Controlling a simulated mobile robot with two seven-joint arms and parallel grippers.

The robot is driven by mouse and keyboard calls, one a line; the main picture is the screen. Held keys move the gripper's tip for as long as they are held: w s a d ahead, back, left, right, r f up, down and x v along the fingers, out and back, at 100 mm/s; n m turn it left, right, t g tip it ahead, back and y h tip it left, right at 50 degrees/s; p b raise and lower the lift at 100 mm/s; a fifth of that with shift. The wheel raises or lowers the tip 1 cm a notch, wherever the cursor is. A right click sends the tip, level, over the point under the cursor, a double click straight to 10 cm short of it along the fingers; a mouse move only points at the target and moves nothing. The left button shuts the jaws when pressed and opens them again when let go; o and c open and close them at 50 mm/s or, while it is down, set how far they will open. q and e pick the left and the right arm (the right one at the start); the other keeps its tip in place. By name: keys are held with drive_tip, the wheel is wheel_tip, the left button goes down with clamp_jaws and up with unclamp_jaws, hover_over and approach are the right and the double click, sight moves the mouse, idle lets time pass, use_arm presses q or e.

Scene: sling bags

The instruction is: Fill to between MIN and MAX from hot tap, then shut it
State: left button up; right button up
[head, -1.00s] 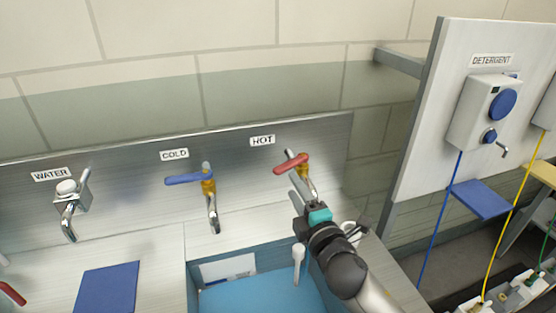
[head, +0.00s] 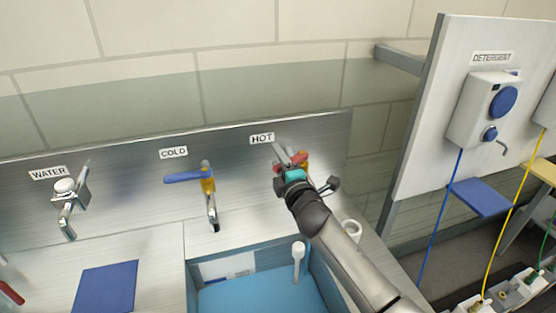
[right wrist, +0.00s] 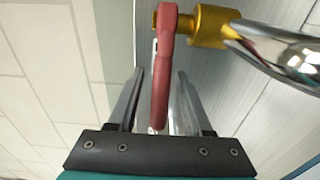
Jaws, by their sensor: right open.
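The hot tap's red lever (head: 299,158) is under the HOT label (head: 262,138) on the steel back panel. My right gripper (head: 288,156) is at this tap, open, and hides most of its body and spout in the head view. In the right wrist view the red lever (right wrist: 163,80) lies between the two open fingers, with a gap on each side. The brass valve (right wrist: 210,26) and chrome pipe (right wrist: 275,52) are beyond the fingertips. A blue basin (head: 250,298) is below the taps; I cannot make out MIN or MAX marks. My left gripper is out of view.
The cold tap's blue lever (head: 187,177) and a chrome water tap (head: 68,195) are to the left. A white-headed stick (head: 298,252) stands by the basin's right side. A detergent dispenser (head: 484,110) hangs on a panel at right. A blue pad (head: 105,288) lies on the left counter.

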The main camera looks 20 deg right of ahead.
drive_tip(key=shift+c, duration=0.2)
clamp_jaws()
idle(1.3)
